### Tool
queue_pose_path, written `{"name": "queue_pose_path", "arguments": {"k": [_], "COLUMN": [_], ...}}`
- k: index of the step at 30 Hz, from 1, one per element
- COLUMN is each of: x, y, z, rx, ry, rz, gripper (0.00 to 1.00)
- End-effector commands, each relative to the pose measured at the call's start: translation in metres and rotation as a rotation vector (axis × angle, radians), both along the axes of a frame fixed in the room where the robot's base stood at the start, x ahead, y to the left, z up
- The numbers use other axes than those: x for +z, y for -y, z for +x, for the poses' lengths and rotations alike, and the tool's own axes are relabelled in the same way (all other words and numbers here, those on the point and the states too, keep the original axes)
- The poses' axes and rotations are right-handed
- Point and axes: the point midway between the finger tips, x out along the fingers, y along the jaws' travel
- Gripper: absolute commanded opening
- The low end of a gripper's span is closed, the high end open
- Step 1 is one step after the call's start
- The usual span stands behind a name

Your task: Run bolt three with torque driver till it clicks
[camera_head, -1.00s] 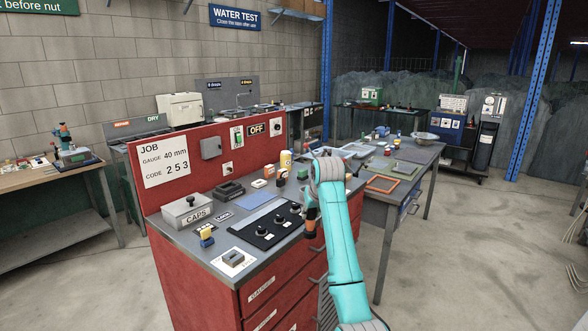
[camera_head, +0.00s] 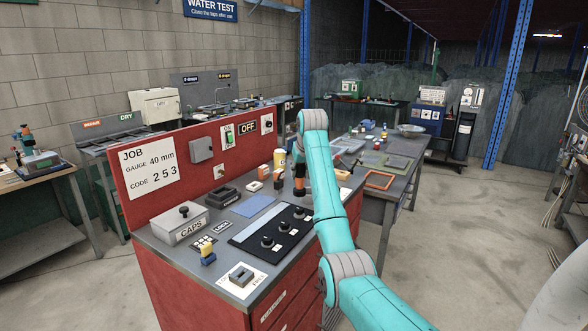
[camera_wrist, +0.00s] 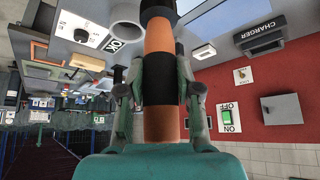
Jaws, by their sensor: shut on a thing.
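My gripper (camera_head: 299,165) is shut on the orange and black torque driver (camera_head: 299,185), which points down above the red bench's grey top. In the wrist view the fingers of my gripper (camera_wrist: 159,92) close on both sides of the driver (camera_wrist: 158,45). The driver's tip is out of sight at the top of that view. A black panel with several round knobs (camera_head: 268,235) lies on the bench, left of and nearer than the driver. I cannot make out bolt three.
A CAPS box (camera_head: 178,224), a yellow-topped piece (camera_head: 208,252) and a charger block (camera_head: 224,196) stand on the bench. The red back panel (camera_head: 200,175) rises along the far side. A second table (camera_head: 398,178) stands to the right.

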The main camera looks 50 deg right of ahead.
Motion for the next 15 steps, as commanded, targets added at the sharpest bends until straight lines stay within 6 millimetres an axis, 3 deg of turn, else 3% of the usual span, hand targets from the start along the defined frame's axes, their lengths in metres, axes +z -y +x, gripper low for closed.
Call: {"name": "queue_pose_path", "arguments": {"k": [15], "x": [-0.029], "y": [0.000], "z": [0.000], "rx": [0.000], "ry": [0.002], "rz": [-0.001], "gripper": [0.00]}}
